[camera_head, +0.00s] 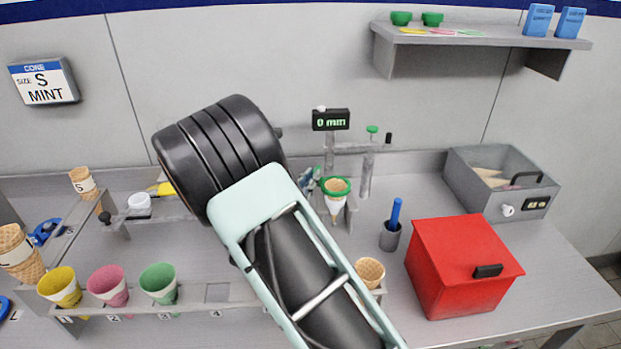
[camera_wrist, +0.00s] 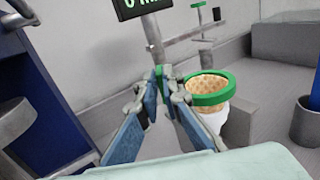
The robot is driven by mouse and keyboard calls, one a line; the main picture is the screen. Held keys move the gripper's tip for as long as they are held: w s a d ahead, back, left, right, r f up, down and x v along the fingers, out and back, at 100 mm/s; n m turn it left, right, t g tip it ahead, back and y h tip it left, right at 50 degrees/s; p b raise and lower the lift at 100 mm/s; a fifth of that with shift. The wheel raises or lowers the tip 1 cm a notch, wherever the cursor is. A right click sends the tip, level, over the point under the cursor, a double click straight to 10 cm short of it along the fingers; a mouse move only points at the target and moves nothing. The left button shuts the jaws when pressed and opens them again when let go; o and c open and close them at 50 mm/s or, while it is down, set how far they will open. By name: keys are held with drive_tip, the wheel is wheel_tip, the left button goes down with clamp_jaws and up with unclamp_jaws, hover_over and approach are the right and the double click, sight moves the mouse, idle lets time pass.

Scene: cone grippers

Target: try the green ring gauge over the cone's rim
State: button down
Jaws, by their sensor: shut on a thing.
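The green ring gauge (camera_head: 336,186) is at the mouth of a waffle cone (camera_head: 337,185), level or nearly so. The wrist view shows the green ring (camera_wrist: 209,99) around the cone's rim, with the waffle inside (camera_wrist: 208,85) visible through it. Whether it rests on the rim or hovers there I cannot tell. The cone's lower part is white and stands at a grey stand. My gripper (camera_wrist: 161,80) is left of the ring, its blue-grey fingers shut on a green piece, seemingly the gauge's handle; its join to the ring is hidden. My arm covers much of the head view's middle.
A display reading "0 mm" (camera_head: 331,120) stands behind the cone on a grey frame. A blue pen in a dark cup (camera_head: 390,236) and a red box (camera_head: 462,266) are to the right. Coloured cones (camera_head: 158,283) stand in a front rack. A grey bin (camera_head: 502,184) is back right.

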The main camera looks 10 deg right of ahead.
drive_tip(key=shift+f+b, duration=0.35)
drive_tip(key=shift+f, duration=0.3)
drive_tip(key=shift+r, duration=0.3)
drive_tip(key=shift+r+p, duration=0.85)
drive_tip(key=shift+r, duration=0.15)
drive_tip(key=shift+f+b, duration=1.05)
drive_tip(key=shift+f, duration=0.15)
idle(1.9)
drive_tip(key=c, duration=2)
unclamp_jaws()
drive_tip(key=shift+s, duration=0.1)
